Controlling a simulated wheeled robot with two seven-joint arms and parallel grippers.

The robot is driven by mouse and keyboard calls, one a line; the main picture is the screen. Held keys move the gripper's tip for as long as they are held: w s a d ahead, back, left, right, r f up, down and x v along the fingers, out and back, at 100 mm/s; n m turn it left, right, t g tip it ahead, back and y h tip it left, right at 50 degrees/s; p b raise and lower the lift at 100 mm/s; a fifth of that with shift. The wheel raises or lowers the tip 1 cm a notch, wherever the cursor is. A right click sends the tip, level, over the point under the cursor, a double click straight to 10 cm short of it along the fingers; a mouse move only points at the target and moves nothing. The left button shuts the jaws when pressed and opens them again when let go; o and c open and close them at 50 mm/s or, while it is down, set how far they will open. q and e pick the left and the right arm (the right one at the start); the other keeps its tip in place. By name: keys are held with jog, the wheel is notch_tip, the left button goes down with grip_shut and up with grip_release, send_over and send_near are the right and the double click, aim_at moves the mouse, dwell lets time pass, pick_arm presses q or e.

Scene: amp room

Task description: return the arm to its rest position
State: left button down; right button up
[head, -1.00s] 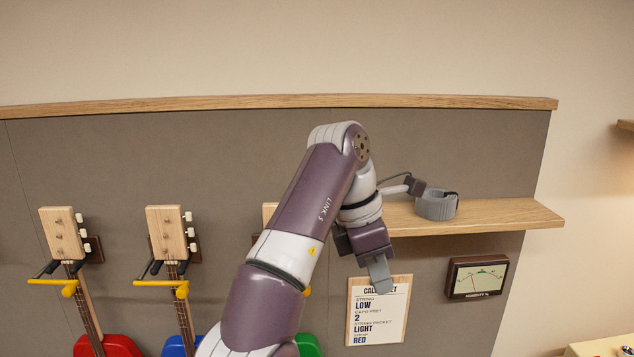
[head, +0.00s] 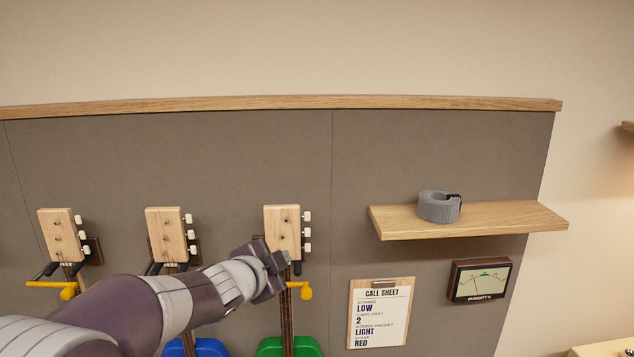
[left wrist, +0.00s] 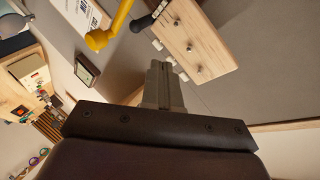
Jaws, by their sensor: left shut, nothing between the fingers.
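My left arm comes in low from the left in the head view. The dark body of my left gripper (head: 268,268) is in front of the right-hand guitar's neck, just below its headstock (head: 282,232); its fingers are not clear there. In the left wrist view the fingers of my left gripper (left wrist: 159,72) are together, with nothing between them. A wooden headstock (left wrist: 190,42) is beyond the fingertips. Whether anything touches it I cannot tell. My right gripper is in neither view.
Other guitar headstocks (head: 62,235) hang on the grey wall panel. A yellow capo-like piece (head: 302,290) sticks out by the right-hand neck. A shelf (head: 510,220) bears a coiled grey strap (head: 438,208). Below are a call sheet (head: 380,312) and a humidity meter (head: 480,281). The upper panel is clear.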

pick_arm(q)
jog(key=s+a+f+n+g+y, duration=0.4)
jog(key=s+a+f+n, duration=0.3)
jog(key=s+a+f, duration=0.3)
jog(key=s+a+f+n+g+y, duration=0.1)
jog(key=s+f+n+g, duration=0.25)
jog(key=s+f, duration=0.4)
jog(key=s+a+f+n+g, duration=0.1)
jog(key=s+f+n+g, duration=0.3)
jog(key=s, duration=0.6)
notch_tip(320, 180, down, 16)
jog(key=s+b, duration=0.2)
jog(key=b, duration=1.3)
jog(key=shift+s+d+f, duration=0.15)
jog(key=shift+s+d, duration=0.05)
jog(key=shift+d, duration=0.25)
jog(key=shift+g, duration=0.25)
